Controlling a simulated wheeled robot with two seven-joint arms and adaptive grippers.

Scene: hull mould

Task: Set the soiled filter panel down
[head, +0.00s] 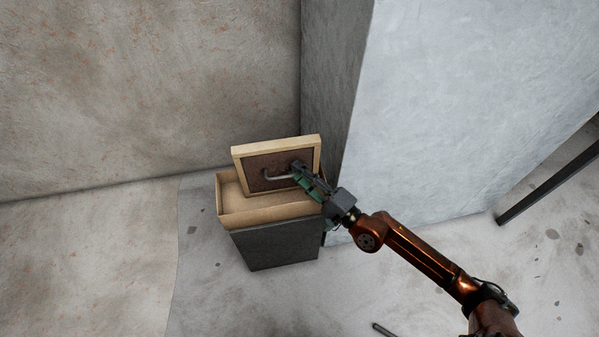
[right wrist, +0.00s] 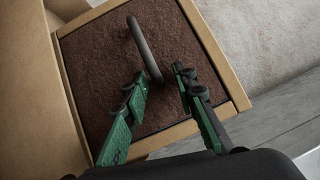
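The soiled filter panel (head: 257,161) has a pale frame, a dark brown face and a grey bar handle (head: 279,176). It is tilted up at the back of an open-topped tan box (head: 262,217), its lower edge inside the box; whether it touches the bottom is hidden. My right gripper (head: 299,172) is at the right end of the handle. In the right wrist view the panel (right wrist: 100,75) fills the middle. The green-backed fingers (right wrist: 160,76) stand apart, with the handle's near end between them and visible gaps on both sides. My left gripper is not in view.
The tan box sits on a dark grey base (head: 275,246) on the floor. A pale grey block (head: 440,110) rises close on the right, and a stained wall (head: 140,90) stands behind. A dark bar (head: 550,182) is at far right. Floor in front is mostly clear.

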